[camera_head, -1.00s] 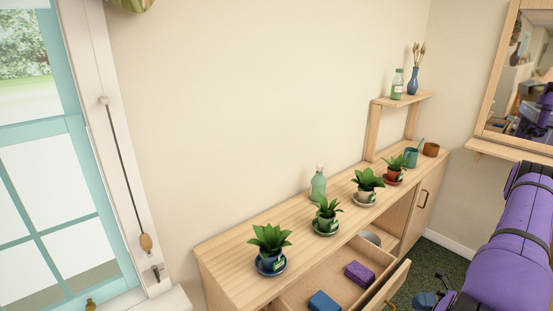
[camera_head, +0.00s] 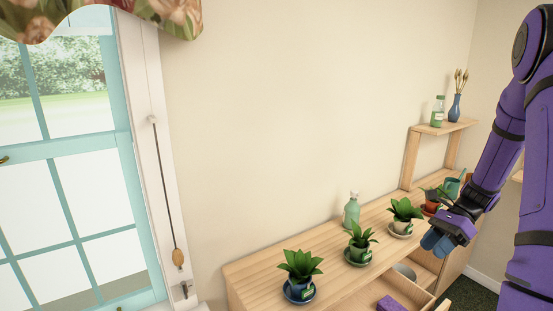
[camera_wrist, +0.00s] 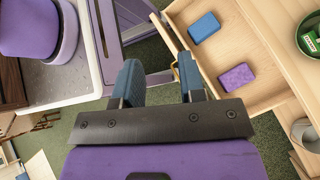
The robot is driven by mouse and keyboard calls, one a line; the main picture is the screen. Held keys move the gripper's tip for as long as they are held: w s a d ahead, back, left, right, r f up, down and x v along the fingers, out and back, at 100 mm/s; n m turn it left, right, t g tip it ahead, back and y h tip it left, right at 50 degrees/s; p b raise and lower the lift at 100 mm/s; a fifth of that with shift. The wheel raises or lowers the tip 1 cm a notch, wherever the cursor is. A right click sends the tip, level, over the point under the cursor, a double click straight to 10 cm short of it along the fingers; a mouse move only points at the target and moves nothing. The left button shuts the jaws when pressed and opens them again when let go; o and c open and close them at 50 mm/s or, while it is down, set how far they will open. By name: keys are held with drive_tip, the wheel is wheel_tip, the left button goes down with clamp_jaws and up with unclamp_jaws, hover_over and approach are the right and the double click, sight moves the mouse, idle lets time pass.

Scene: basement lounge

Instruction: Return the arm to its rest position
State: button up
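My arm is purple with black bands and comes down along the right side of the head view. My gripper (camera_head: 434,241) has blue fingers and hangs in front of the cabinet, near the open drawer. In the wrist view my gripper (camera_wrist: 160,78) has its two fingers spread apart with nothing between them, over the gap beside the drawer. The open drawer (camera_wrist: 262,88) holds a blue block (camera_wrist: 204,27) and a purple block (camera_wrist: 236,77). The purple block also shows in the head view (camera_head: 390,303).
Potted plants stand along the cabinet top (camera_head: 262,273), with a green bottle (camera_head: 351,211) behind them. A small raised shelf (camera_head: 447,127) carries a bottle and a blue vase (camera_head: 455,107). A window (camera_head: 75,170) is at the left. The wall between is bare.

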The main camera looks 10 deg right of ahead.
drive_tip(key=s+a+r+n+t+h, duration=0.1)
drive_tip(key=s+a+r+n+h, duration=0.3)
drive_tip(key=a+r+n, duration=0.45)
drive_tip(key=s+a+r+n+t+h, duration=0.1)
drive_tip(key=s+a+r+n+h, duration=0.2)
drive_tip(key=a+r+n+h, duration=0.5)
drive_tip(key=s+a+r+n+t+y, duration=0.1)
drive_tip(key=s+a+r+n+t, duration=0.3)
drive_tip(key=s+r, duration=0.3)
drive_tip(key=shift+s+a+r+t+y, duration=0.3)
drive_tip(key=shift+s+a+t+y, duration=0.05)
drive_tip(key=shift+a+t+y, duration=0.05)
drive_tip(key=shift+a, duration=0.15)
idle(1.1)
